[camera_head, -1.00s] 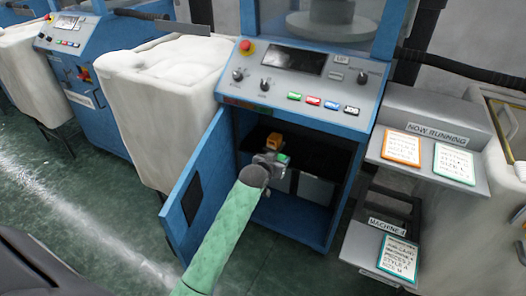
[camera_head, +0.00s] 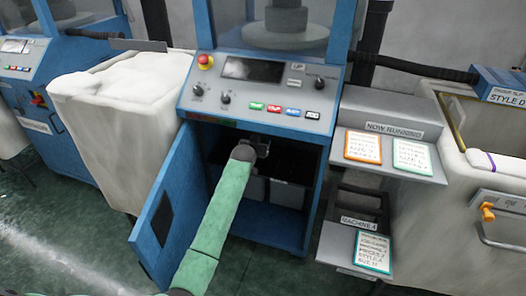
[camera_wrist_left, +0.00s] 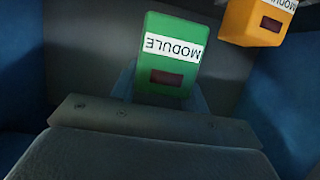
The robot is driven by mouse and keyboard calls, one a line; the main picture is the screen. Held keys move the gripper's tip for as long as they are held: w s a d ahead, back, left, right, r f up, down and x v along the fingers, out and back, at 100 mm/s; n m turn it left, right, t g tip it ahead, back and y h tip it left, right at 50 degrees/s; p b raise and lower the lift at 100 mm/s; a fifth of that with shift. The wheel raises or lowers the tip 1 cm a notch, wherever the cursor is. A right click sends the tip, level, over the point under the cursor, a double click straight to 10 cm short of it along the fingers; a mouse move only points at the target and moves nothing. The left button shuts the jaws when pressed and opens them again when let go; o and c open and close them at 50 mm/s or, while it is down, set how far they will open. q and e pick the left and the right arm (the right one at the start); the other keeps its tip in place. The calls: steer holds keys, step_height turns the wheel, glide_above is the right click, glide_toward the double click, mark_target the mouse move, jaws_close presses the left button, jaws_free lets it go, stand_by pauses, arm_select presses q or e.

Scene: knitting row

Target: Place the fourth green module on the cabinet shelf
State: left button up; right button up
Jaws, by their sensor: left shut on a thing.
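My left gripper (camera_head: 262,150) is inside the open blue cabinet (camera_head: 270,222), at the end of the green-sleeved arm. It is shut on a green module (camera_wrist_left: 165,78), which shows in the left wrist view with a white MODULE label. In the head view the gripper and arm hide this module. An orange module (camera_wrist_left: 255,22) is beyond it at the upper right of the left wrist view, apart from the green one. The dark cabinet shelf (camera_head: 298,169) shows to the right of the gripper. I cannot tell whether the green module touches it. My right gripper is not in view.
The cabinet door (camera_head: 165,200) stands open to the left of my arm. A control panel (camera_head: 262,95) with buttons is above the opening. A white bin (camera_head: 110,120) stands at the left. Card shelves (camera_head: 388,165) stand close at the right.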

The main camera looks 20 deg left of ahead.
arm_select(q)
steer(key=w, duration=0.2)
steer(key=shift+w, duration=0.4)
step_height(320, 180, down, 2)
steer(key=shift+w, duration=0.1)
steer(key=shift+f, duration=1.1)
step_height(320, 180, down, 2)
steer(key=shift+f, duration=0.1)
steer(key=shift+w+f+p, duration=0.15)
steer(key=shift+f+p, duration=0.1)
steer(key=shift+p, duration=0.15)
steer(key=shift+f, duration=0.15)
steer(key=o, duration=1)
steer(key=shift+o, duration=0.2)
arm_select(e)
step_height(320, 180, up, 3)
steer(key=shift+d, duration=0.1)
